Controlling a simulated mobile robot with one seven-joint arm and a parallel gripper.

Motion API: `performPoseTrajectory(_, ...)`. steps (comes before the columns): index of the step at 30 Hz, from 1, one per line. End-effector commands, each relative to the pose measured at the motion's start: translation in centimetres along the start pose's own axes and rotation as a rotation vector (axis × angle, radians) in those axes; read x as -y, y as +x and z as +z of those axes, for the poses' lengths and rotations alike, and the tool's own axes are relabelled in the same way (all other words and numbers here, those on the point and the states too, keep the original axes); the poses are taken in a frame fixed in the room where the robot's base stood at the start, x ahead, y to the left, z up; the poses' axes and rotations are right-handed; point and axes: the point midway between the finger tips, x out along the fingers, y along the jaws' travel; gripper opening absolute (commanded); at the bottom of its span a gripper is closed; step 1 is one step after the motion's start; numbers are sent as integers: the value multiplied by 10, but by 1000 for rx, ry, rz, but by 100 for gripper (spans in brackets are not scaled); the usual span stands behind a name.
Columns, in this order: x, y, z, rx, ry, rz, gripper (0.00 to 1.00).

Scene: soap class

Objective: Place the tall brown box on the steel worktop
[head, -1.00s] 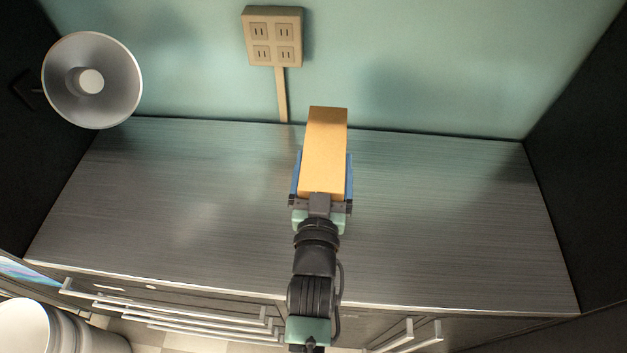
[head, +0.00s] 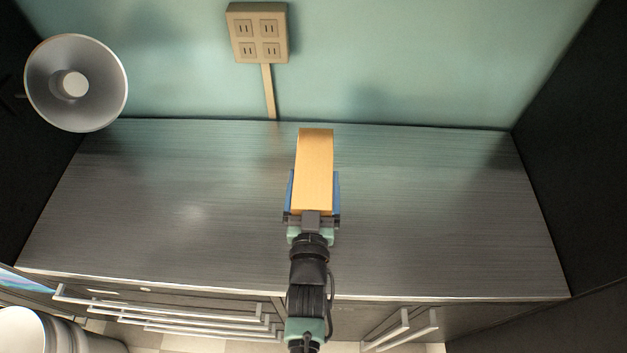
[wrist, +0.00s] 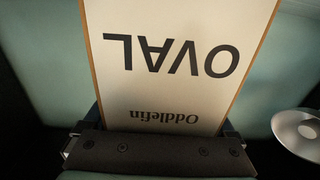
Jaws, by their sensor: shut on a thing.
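The tall brown box (head: 315,165) is orange-brown in the head view, over the middle of the steel worktop (head: 150,205). My gripper (head: 313,200) is shut on it, with a blue finger on each side. In the wrist view the box (wrist: 180,85) shows a pale face with the upside-down words "OVAL" and "Oddlefin". My gripper also shows in the wrist view (wrist: 160,140) at the near end of the box. The underside of the box is hidden, so I cannot tell whether it touches the worktop.
The worktop is bare on both sides of the box. A teal wall with a socket panel (head: 257,33) stands behind it, and dark walls close both ends. A round metal lamp (head: 76,84) hangs at the back left. Drawer handles (head: 165,315) line the front.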

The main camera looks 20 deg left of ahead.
Motion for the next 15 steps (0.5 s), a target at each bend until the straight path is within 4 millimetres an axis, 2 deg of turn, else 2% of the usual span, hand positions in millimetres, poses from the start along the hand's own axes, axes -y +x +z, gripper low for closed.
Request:
performPoseTrajectory(1,0,0,1,0,0,0,95)
performPoseTrajectory(2,0,0,1,1,0,0,100)
performPoseTrajectory(12,0,0,-4,1,0,0,100)
performPoseTrajectory(15,-1,-12,0,3,-1,1,100)
